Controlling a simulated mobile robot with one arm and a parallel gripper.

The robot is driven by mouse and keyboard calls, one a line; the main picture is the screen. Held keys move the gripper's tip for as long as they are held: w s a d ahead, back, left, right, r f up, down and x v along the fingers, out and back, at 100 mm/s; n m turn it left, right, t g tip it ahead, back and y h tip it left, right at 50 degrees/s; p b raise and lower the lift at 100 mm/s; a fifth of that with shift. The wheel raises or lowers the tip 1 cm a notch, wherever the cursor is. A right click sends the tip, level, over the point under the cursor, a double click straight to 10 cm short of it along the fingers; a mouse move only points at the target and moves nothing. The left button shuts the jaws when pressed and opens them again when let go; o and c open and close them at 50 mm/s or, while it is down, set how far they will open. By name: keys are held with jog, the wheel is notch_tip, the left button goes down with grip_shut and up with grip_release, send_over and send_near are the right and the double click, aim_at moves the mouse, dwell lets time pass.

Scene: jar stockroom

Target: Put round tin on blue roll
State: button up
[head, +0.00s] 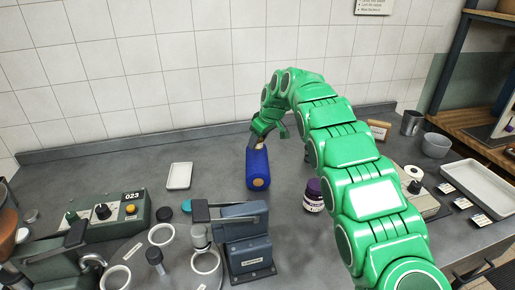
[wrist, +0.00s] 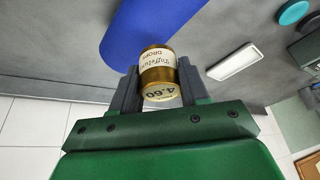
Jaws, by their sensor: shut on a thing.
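The round tin (wrist: 158,72) is gold with a cream label, and it sits between the two fingers of my gripper (wrist: 157,85) in the wrist view. My gripper is shut on it. The blue roll (head: 258,164) lies on the grey bench in the head view, its tan core end facing me. It also shows in the wrist view (wrist: 165,28), just beyond the tin. In the head view my gripper (head: 264,138) is at the far end of the roll, where the tin is mostly hidden. I cannot tell whether the tin touches the roll.
A white tray (head: 179,176) lies left of the roll. A dark purple jar (head: 313,195) stands to its right. A grey-blue press (head: 246,240) is in front, with a green control box (head: 107,217) further left. Bare bench lies between the roll and the tray.

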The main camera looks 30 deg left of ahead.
aim_at(257, 147)
jog(key=shift+w+a+f, duration=0.1)
jog(key=shift+f, duration=0.15)
jog(key=shift+w+a+f, duration=0.15)
jog(key=shift+w+f, duration=0.05)
jog(key=shift+f, duration=1.65)
jog(key=o, duration=1.1)
jog(key=shift+f, duration=0.1)
jog(key=shift+c, duration=0.2)
jog(key=v, duration=1.2)
